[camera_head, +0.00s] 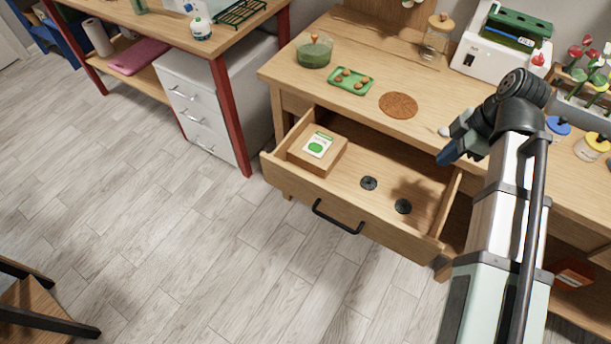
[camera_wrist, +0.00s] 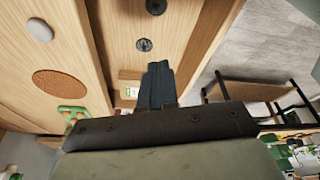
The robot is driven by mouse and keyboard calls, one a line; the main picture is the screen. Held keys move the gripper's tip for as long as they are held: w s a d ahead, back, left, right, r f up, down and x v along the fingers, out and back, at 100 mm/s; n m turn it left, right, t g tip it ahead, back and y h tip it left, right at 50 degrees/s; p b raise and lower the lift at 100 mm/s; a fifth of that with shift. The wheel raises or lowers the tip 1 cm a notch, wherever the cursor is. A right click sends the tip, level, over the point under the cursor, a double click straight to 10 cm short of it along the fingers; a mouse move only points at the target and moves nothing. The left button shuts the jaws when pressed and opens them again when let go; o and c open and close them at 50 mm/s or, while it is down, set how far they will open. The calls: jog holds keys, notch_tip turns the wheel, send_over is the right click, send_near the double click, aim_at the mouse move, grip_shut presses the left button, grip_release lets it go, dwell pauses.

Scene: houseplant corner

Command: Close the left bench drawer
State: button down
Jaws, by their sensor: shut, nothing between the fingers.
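The left bench drawer (camera_head: 300,128) is pulled well out from the wooden bench (camera_head: 345,45). Its front has a black bar handle (camera_head: 338,216). Inside lie a wooden box with a green and white label (camera_head: 317,155) and two dark round discs (camera_head: 369,183). My gripper (camera_head: 447,157) is above the drawer's right side near the bench edge, its fingers together and empty. In the wrist view the shut fingers (camera_wrist: 159,70) hang over the drawer, with the discs (camera_wrist: 143,45) and part of the box (camera_wrist: 130,91) showing. The handle is not visible there.
On the bench are a cork mat (camera_head: 398,105), a green tray (camera_head: 351,81), a green-filled bowl (camera_head: 315,52), a glass jar (camera_head: 435,38) and a white machine (camera_head: 500,45). A white drawer cabinet (camera_head: 200,105) stands to the left. The floor (camera_head: 180,240) before the drawer is clear.

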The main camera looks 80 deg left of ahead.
jog(key=s+a+f+n+t, duration=0.2)
jog(key=s+t, duration=0.1)
jog(key=s, duration=0.3)
jog(key=s+a+f+n+t+h, duration=0.1)
jog(key=s+a+f+t, duration=0.1)
jog(key=s+t, duration=0.35)
jog(key=s+a+f+n+t, duration=0.2)
jog(key=s+a+f, duration=0.1)
jog(key=s, duration=0.5)
jog(key=s+r+n+t+y, duration=0.2)
jog(key=s+r+n+y, duration=0.15)
jog(key=s, duration=0.65)
jog(key=s+d+r+n+t+y, duration=0.1)
jog(key=s+r+n+y, duration=0.3)
jog(key=s, duration=0.7)
jog(key=s+r+n+t+y, duration=0.15)
jog(key=s+y, duration=0.35)
jog(key=s, duration=0.5)
send_near(270, 173)
jog(key=shift+t, duration=0.4)
jog(key=x, duration=0.7)
jog(key=shift+s, duration=0.1)
